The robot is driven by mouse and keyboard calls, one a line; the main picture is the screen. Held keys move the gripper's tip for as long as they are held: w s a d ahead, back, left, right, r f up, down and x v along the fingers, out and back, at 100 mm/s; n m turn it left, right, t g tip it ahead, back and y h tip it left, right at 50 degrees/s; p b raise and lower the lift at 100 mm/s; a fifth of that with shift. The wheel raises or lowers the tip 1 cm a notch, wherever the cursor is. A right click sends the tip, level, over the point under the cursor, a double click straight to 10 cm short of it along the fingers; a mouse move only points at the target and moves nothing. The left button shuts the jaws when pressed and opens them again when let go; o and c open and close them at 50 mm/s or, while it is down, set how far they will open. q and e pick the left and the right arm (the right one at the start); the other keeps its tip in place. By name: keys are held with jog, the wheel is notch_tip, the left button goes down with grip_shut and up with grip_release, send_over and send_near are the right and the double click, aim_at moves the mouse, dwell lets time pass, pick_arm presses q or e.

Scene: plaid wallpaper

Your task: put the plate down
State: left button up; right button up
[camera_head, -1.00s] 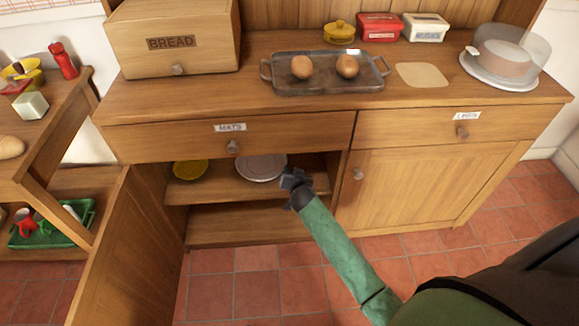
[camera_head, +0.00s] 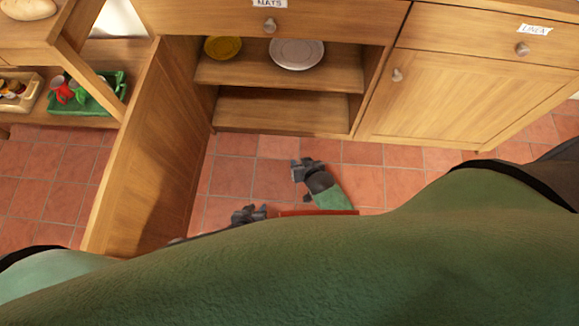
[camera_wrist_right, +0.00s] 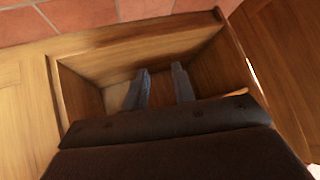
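A pale grey plate (camera_head: 297,54) lies flat on the upper shelf of the open cupboard, to the right of a yellow dish (camera_head: 223,47). My right gripper (camera_head: 299,170) is below and in front of the shelves in the head view, apart from the plate. In the right wrist view its two fingers (camera_wrist_right: 160,88) are spread with nothing between them. My left gripper (camera_head: 250,213) shows low in the head view, mostly hidden behind my green arm. Whether it is open or shut is unclear.
The cupboard door (camera_head: 135,150) stands open at the left. The lower shelf (camera_head: 280,108) looks empty. A thin red strip (camera_head: 317,212) shows by my left gripper; what it is is unclear. A green tray (camera_head: 88,92) sits on the left side shelf.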

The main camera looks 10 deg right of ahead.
jog(key=s+a+f+n+g+y, duration=0.1)
jog(key=s+a, duration=0.2)
jog(key=s, duration=0.3)
jog(key=s+a+f+n, duration=0.1)
jog(key=s+a+f, duration=0.1)
jog(key=s, duration=0.5)
jog(key=shift+a+g+y, duration=0.4)
jog(key=shift+a, duration=0.35)
